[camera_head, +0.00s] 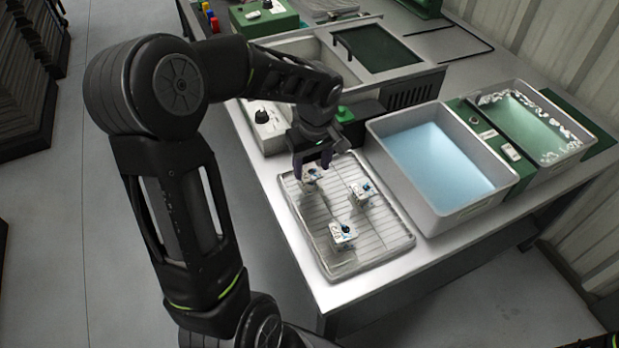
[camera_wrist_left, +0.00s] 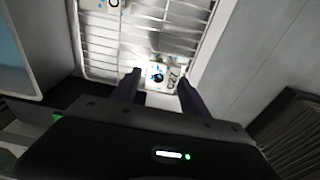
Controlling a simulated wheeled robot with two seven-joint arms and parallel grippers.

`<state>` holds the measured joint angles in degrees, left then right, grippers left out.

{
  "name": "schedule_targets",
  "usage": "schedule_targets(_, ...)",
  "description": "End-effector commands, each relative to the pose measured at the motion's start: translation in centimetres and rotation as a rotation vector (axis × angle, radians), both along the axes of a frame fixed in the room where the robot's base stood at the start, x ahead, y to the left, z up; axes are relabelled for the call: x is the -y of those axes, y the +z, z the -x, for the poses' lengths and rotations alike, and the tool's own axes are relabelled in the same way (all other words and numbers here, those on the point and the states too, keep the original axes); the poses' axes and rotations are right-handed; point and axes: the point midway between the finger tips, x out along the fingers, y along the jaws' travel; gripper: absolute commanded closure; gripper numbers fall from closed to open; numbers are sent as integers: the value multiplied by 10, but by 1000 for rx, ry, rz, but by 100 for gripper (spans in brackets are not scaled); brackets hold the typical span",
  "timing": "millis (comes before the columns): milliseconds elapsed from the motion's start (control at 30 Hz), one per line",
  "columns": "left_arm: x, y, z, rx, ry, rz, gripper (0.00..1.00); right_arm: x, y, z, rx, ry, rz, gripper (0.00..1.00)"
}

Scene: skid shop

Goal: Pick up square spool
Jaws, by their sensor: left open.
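Three small whitish spools with blue and black parts sit on a wire rack tray (camera_head: 378,240). One spool (camera_head: 310,177) is at the back left, one (camera_head: 362,192) at the right, and one (camera_head: 342,236) nearer the front. My left gripper (camera_head: 312,166) points down over the back left spool, fingers apart and empty. In the left wrist view a spool (camera_wrist_left: 160,72) with a dark centre and printed marks lies between the open fingertips (camera_wrist_left: 158,80). Whether the fingers touch it, I cannot tell. Part of another spool (camera_wrist_left: 100,4) shows at the top edge. My right gripper is out of view.
A grey basin of blue liquid (camera_head: 463,210) stands right of the rack, with a second greenish basin (camera_head: 582,142) beyond. A control box with a black knob (camera_head: 262,118) is behind the rack. The bench's front left strip is clear.

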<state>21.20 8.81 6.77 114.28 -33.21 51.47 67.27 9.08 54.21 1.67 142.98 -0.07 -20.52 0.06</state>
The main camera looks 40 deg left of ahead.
Motion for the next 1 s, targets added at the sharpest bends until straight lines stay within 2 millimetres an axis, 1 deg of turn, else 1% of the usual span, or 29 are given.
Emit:
schedule_targets(133,-5,-23,2,-6,-2,2,47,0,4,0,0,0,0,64)
schedule_targets(200,-6,-31,1,-4,-1,0,47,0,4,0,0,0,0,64)
schedule_targets(300,-6,-37,1,-3,-1,1,47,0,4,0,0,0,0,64)
schedule_targets(867,-6,-37,0,-1,-1,-1,47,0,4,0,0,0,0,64)
schedule_targets(1000,-6,-37,0,-1,-1,-1,57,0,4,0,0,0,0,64)
